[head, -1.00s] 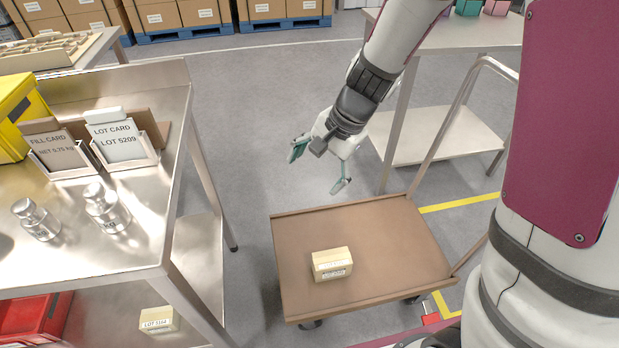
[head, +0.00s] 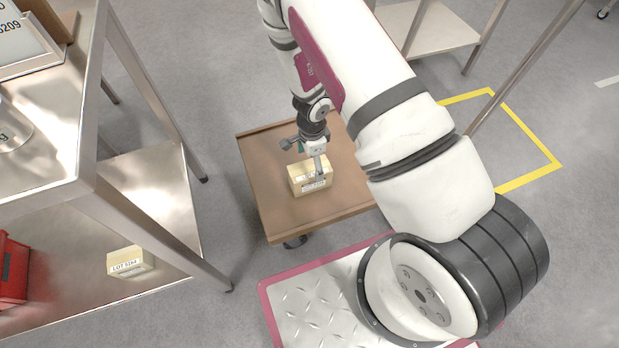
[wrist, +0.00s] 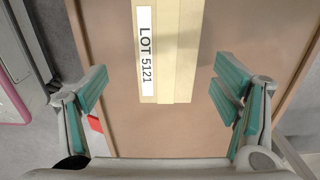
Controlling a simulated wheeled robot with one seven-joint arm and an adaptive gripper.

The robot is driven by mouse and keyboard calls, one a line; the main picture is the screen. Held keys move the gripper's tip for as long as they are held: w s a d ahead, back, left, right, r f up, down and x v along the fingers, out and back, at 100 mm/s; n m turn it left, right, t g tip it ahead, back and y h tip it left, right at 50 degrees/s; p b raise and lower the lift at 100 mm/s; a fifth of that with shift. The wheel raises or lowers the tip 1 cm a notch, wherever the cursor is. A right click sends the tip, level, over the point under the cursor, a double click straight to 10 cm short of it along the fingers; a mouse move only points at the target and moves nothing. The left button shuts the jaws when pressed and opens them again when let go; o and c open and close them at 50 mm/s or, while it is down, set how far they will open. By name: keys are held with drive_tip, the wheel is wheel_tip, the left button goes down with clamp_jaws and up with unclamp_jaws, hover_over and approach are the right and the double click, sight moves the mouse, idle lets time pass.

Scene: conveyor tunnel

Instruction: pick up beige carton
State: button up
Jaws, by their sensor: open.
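A beige carton (head: 300,184) sits on the brown deck of a low cart (head: 268,215) in the head view. In the wrist view the carton (wrist: 178,50) reaches in from the top edge, with a white label reading LOT 5121. My gripper (head: 304,157) is over the cart at the carton, and one finger overlaps the carton's top in the head view. In the wrist view my gripper (wrist: 158,88) is open, with its green-padded fingers apart to the left and right of the carton's near end. A gap shows on both sides, and nothing is held.
A second beige carton (head: 128,263), labelled LOT 5264, lies on the lower shelf of the steel table (head: 150,190) at left. A red bin (head: 12,270) stands beside it. Grey floor lies open between table and cart.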

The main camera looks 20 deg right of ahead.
sight(311, 170)
wheel_tip(311, 170, down, 6)
drive_tip(key=shift+r+b, duration=0.1)
drive_tip(key=shift+b, duration=1.15)
drive_tip(key=shift+w+a+f+b, duration=0.15)
drive_tip(key=shift+f+b, duration=0.45)
drive_tip(key=shift+f, duration=0.75)
drive_tip(key=shift+w+d+f+b, duration=0.1)
drive_tip(key=shift+w+f+b, duration=0.15)
drive_tip(key=shift+f+b, duration=0.75)
drive_tip(key=shift+f+p, duration=0.3)
drive_tip(key=shift+p, duration=0.15)
drive_tip(key=shift+c, duration=0.6)
drive_tip(key=c, duration=1.3)
